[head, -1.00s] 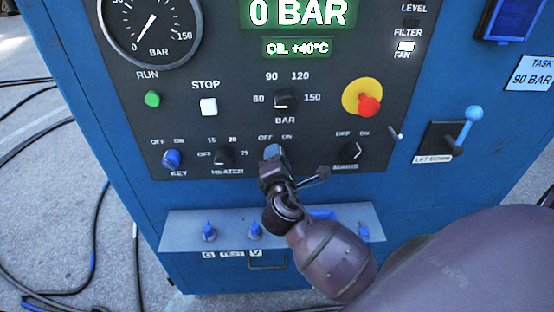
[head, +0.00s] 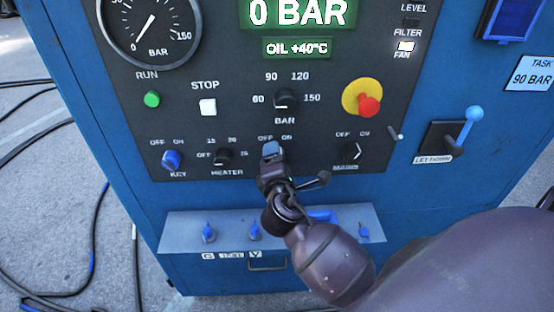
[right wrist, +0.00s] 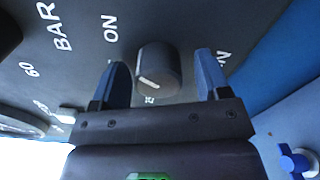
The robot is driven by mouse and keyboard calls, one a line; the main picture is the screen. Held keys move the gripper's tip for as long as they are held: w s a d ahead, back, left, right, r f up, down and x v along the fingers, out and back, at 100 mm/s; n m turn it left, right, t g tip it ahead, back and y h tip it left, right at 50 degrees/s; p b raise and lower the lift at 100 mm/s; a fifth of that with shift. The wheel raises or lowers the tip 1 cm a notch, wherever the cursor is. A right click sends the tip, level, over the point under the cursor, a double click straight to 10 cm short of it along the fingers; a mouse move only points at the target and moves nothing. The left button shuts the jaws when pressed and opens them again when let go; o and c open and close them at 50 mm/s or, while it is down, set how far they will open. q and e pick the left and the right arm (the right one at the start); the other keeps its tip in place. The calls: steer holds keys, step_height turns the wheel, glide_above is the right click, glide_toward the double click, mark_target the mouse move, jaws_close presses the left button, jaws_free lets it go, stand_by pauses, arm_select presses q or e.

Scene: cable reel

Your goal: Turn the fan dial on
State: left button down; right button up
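The fan dial (right wrist: 158,68) is a dark round knob with a white mark, seen in the right wrist view. An ON label (right wrist: 110,28) is at its upper left. The white mark is on the knob's lower left side, away from ON. My right gripper (right wrist: 168,78) is open, with one blue-tipped finger on each side of the knob and visible gaps between. In the head view my right gripper (head: 272,150) covers the dial below its OFF/ON labels (head: 275,137). My left gripper is not in view.
The key switch (head: 172,159), heater dial (head: 222,157) and another OFF/ON dial (head: 351,151) flank the gripper. The BAR selector (head: 285,99) and red emergency button (head: 369,106) are above. A shelf (head: 185,232) with blue valves juts out below.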

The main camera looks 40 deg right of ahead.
steer(key=v, duration=1)
steer(key=shift+s+a+b, duration=0.25)
steer(key=shift+s+b, duration=0.05)
steer(key=shift+b, duration=0.1)
stand_by(0.3)
steer(key=a+f+m+y, duration=0.4)
steer(key=f+m+y, duration=0.4)
steer(key=f, duration=0.2)
steer(key=s+d+f+m+g, duration=0.2)
steer(key=s+f+m, duration=0.1)
steer(key=s+f, duration=0.2)
steer(key=s+d+f+m+g+y, duration=0.1)
steer(key=s+d+f+m+g, duration=0.1)
steer(key=s+f, duration=0.4)
steer(key=shift+s+d+f+m, duration=0.25)
steer(key=shift+d+f+m, duration=0.3)
steer(key=shift+f+m, duration=0.4)
